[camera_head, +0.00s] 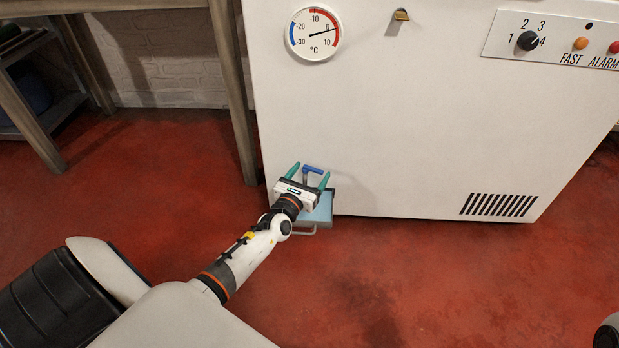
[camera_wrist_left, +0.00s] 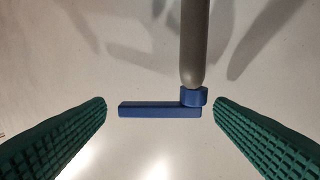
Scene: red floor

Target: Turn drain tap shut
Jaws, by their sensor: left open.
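The drain tap is a blue lever (camera_head: 313,169) low on the front of the white freezer (camera_head: 400,130), near its left edge. In the left wrist view the blue lever (camera_wrist_left: 160,110) lies horizontal, with a round blue hub at its right end and a grey pipe (camera_wrist_left: 194,45) meeting the hub. My left gripper (camera_head: 310,172) is open, with its green fingers on either side of the lever. In the wrist view both fingertips stand apart from the lever, the right one close to the hub. My right gripper is not in view.
A light blue tray (camera_head: 322,208) with a metal handle sits on the red floor below the tap, partly hidden by my left gripper. A wooden table leg (camera_head: 236,100) stands left of the freezer. A dial thermometer (camera_head: 314,33) is higher up.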

